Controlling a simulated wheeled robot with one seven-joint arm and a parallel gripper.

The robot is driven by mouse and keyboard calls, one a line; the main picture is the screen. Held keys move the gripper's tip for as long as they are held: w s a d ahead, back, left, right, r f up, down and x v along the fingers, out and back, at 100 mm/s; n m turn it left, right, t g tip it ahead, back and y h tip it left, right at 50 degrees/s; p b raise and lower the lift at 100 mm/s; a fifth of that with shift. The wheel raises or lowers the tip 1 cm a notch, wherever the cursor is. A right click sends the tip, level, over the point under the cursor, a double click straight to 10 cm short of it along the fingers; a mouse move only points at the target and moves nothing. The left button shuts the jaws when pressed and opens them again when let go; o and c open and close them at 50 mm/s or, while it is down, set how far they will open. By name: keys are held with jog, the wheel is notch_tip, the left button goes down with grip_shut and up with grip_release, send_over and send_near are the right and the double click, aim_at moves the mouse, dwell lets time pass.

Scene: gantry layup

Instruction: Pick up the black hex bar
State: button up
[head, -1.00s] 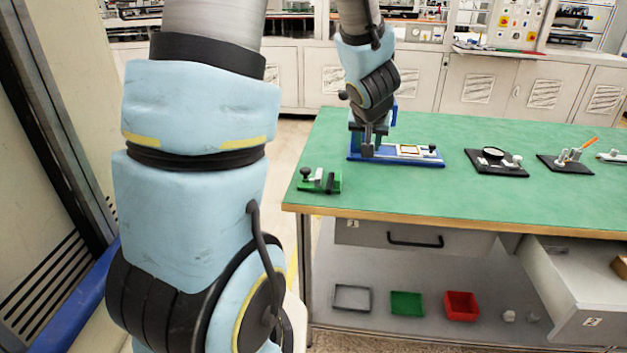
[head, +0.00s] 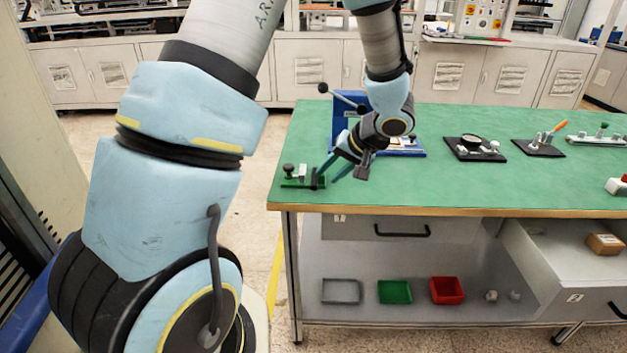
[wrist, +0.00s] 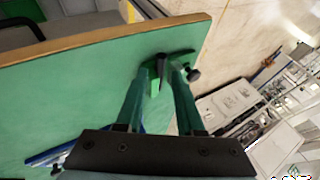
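A small green fixture (head: 292,182) with a dark round knob sits at the left end of the green table. A short black bar (head: 315,179), which looks like the hex bar, stands at its right side. My gripper (head: 329,175) is tilted down to the left, with its fingers just right of the bar. In the wrist view the two fingers of my gripper (wrist: 165,68) are apart, and the black bar (wrist: 160,68) shows between or just beyond their tips. I cannot tell whether they touch it.
A blue fixture (head: 343,124) with a lever stands behind my gripper on the green table (head: 440,185). Black-based fixtures (head: 475,148) stand to the right. A drawer (head: 570,270) is pulled out at the right. Grey, green and red bins (head: 447,290) sit on the lower shelf.

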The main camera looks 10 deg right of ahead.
aim_at(316, 183)
jog(key=shift+w+x, duration=0.25)
jog(key=shift+x, duration=2.65)
jog(key=shift+r, duration=0.15)
grip_shut()
